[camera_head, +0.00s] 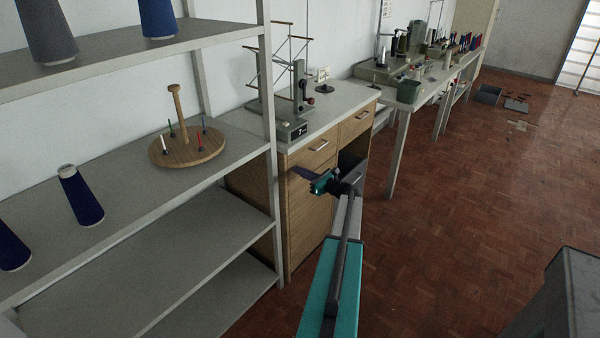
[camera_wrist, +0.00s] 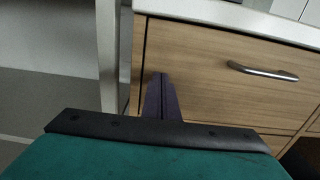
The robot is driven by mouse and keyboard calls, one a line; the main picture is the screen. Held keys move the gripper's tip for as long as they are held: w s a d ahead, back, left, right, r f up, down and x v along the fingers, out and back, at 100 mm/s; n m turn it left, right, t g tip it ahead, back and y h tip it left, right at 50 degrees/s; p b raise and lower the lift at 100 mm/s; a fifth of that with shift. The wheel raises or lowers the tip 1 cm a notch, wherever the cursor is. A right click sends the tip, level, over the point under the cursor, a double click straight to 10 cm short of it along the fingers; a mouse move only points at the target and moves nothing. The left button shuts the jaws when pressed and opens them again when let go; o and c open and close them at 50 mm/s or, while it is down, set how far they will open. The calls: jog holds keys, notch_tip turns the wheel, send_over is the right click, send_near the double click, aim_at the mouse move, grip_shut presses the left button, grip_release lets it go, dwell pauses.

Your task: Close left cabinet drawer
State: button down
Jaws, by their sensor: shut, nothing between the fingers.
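The left cabinet drawer (camera_head: 318,147) is the wood-grain front under the grey worktop, with a silver bar handle. It fills much of the wrist view (camera_wrist: 215,65), with its handle (camera_wrist: 262,72) right of my fingers. Its front looks flush or nearly flush with the cabinet (camera_head: 305,215); I cannot tell if a small gap is left. My gripper (camera_head: 297,170) is shut and empty, in front of the cabinet's left side, just below the drawer handle's height. In the wrist view its dark fingers (camera_wrist: 158,80) overlap the drawer's lower left part; contact cannot be told.
A grey metal shelf (camera_head: 271,130) with thread cones stands close on the left, its post beside the cabinet. The right drawer (camera_head: 357,122) looks shut, above a dark open compartment (camera_head: 350,160). A yarn device (camera_head: 294,100) stands on the worktop. Parquet floor (camera_head: 450,220) is clear to the right.

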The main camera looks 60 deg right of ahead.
jog(key=s+b, duration=0.2)
jog(key=s, duration=1.1)
jog(key=shift+s+a, duration=0.2)
jog(key=shift+a, duration=0.15)
jog(key=shift+f, duration=0.1)
